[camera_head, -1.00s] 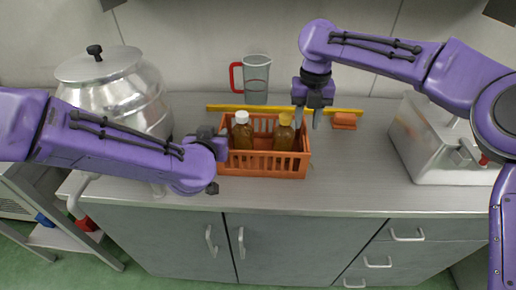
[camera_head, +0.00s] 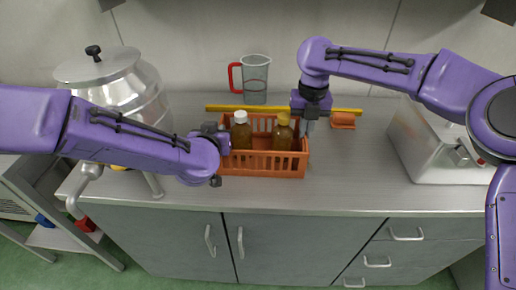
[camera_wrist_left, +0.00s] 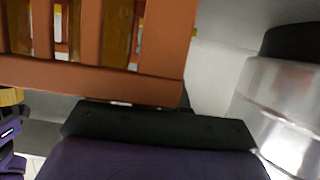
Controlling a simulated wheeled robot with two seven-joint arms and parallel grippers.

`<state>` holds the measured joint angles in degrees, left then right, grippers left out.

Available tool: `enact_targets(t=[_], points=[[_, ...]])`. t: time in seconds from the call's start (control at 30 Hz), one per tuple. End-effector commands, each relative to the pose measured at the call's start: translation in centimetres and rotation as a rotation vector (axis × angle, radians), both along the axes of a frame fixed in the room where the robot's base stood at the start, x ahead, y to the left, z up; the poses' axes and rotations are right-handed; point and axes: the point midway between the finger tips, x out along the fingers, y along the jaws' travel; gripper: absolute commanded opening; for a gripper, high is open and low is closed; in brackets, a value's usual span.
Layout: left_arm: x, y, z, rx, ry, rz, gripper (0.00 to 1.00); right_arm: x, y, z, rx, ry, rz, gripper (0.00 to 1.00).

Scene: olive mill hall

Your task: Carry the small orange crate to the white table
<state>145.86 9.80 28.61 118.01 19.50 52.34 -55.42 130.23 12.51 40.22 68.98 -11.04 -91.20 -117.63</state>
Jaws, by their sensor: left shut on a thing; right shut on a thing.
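The small orange crate (camera_head: 262,168) stands on the grey metal counter and holds two brown bottles, one with a white cap (camera_head: 240,117) and one with a yellow cap (camera_head: 283,119). My left gripper (camera_head: 222,142) is shut on the crate's left end. In the left wrist view the crate's slatted wall (camera_wrist_left: 90,78) is close above the dark gripper part. My right gripper (camera_head: 307,124) is shut on the crate's right end, pointing down; its fingertips are partly hidden. The white table is not clearly in view.
A steel vessel with a lid (camera_head: 118,85) stands at the left. A metal box (camera_head: 425,145) stands at the right. The front counter is clear.

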Motion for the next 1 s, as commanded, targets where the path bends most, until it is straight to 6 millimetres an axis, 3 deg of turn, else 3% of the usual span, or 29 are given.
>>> enact_targets(t=[0.17, 0.53, 1.0], points=[[0.0, 0.0, 0.8, -0.001, -0.002, 0.001, 0.0, 0.0, 0.0, 0.8, 0.0, -0.002, 0.0, 0.0], [0.0, 0.0, 5.1, -0.001, -0.002, 0.001, 0.0, 0.0, 0.0, 5.1, 0.0, -0.002, -0.001, 0.0], [0.0, 0.0, 5.1, -0.001, -0.002, 0.001, 0.0, 0.0, 0.0, 5.1, 0.0, -0.002, -0.001, 0.0]])
